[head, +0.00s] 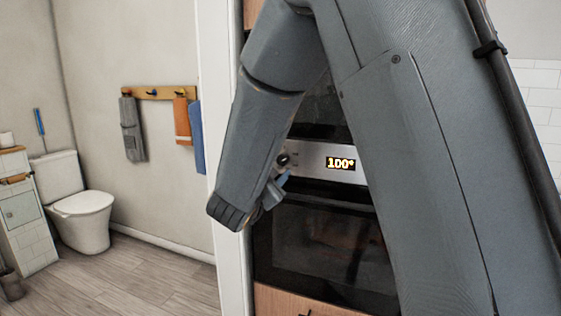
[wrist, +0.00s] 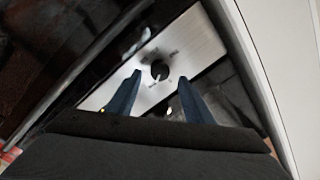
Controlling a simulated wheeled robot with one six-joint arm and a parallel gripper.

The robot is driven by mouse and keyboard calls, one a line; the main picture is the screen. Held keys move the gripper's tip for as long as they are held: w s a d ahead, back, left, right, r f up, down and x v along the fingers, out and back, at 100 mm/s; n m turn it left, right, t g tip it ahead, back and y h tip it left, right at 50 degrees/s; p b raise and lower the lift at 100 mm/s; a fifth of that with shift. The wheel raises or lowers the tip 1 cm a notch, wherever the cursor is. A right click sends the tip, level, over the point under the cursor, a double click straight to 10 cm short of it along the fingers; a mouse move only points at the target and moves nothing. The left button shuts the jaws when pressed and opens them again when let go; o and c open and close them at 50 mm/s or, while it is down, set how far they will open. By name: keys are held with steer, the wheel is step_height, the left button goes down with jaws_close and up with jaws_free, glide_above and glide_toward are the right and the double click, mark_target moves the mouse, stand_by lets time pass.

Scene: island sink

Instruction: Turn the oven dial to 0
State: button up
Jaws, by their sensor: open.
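The oven (head: 325,235) is built into a wooden cabinet, and its display (head: 341,163) reads 100°. The dial (head: 283,159) is a dark round knob on the steel control panel (head: 310,158), left of the display and partly behind my arm. In the wrist view the dial (wrist: 160,70) lies ahead, between and a little beyond my fingertips. My gripper (wrist: 158,80) is open and empty, with one blue finger to each side of the dial. I cannot tell whether a finger touches it. In the head view the gripper (head: 281,183) is mostly hidden by my arm.
A white wall edge (head: 226,200) stands close on the left of the oven. The oven handle (head: 310,203) runs below the panel. Further left are a toilet (head: 85,220), a towel rack (head: 158,93) and free wooden floor (head: 150,275).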

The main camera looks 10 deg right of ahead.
mark_target(282, 160)
steer(key=shift+x, duration=1.65)
steer(key=c, duration=1)
steer(key=shift+p, duration=0.3)
steer(key=shift+c, duration=0.2)
